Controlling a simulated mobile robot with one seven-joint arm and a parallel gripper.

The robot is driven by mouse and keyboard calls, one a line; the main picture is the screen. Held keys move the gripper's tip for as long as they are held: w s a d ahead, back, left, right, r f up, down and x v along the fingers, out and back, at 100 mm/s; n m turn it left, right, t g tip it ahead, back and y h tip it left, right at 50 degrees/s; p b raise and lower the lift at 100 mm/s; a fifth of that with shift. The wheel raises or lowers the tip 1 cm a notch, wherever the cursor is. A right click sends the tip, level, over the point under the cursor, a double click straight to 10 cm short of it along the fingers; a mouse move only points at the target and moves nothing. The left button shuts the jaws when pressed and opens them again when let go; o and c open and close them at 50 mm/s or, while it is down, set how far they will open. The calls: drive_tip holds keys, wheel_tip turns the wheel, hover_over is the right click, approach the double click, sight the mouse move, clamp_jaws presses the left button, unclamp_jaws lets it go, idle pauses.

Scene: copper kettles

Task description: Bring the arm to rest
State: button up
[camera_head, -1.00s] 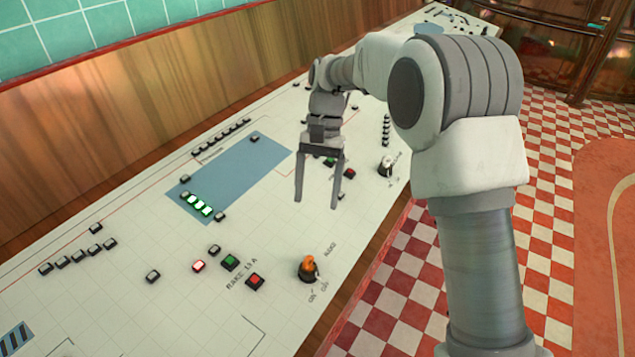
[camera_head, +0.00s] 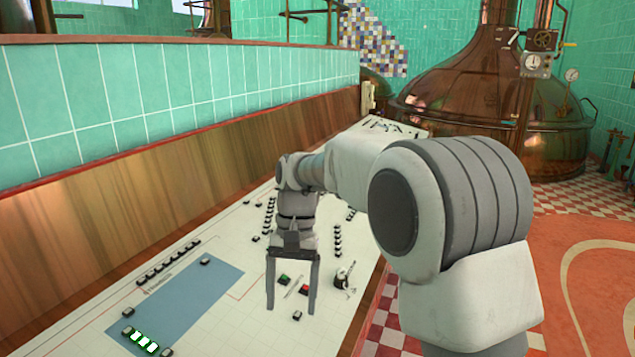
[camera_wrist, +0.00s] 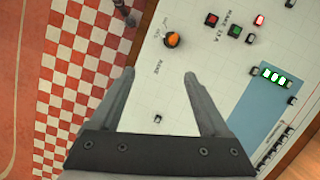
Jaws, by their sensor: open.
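My gripper (camera_head: 292,308) hangs fingers down over the white control panel (camera_head: 262,240) in the head view. Its two fingers are apart with nothing between them. In the wrist view my gripper (camera_wrist: 160,72) is also open, and the panel's white surface shows between the fingers. The arm reaches out from the right, bent at a large grey and white joint. The fingertips appear above the panel, not touching any button that I can make out.
The panel bears a blue rectangle (camera_head: 190,300), a lit green display (camera_wrist: 274,77), an orange knob (camera_wrist: 172,39), a red button (camera_wrist: 211,19) and several small black switches. A wooden backboard (camera_head: 150,220) rises behind. A copper kettle (camera_head: 455,85) stands at the back right beyond open floor.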

drive_tip(key=s+d+r+t, duration=0.3)
drive_tip(key=s+d+r, duration=0.2)
drive_tip(key=s+d, duration=0.2)
drive_tip(key=s+d+r+t, duration=0.3)
drive_tip(key=s+d+r, duration=0.25)
drive_tip(key=d, duration=0.25)
drive_tip(key=s+d+f+n+t+p, duration=0.1)
drive_tip(key=s+d+f+t, duration=0.1)
drive_tip(key=s, duration=0.6)
drive_tip(key=shift+d+f+t+h, duration=0.3)
drive_tip(key=shift+d+f+h, duration=0.15)
drive_tip(key=shift+d, duration=0.75)
drive_tip(key=c, duration=0.5)
drive_tip(key=shift+o, duration=0.2)
drive_tip(key=shift+a, duration=0.15)
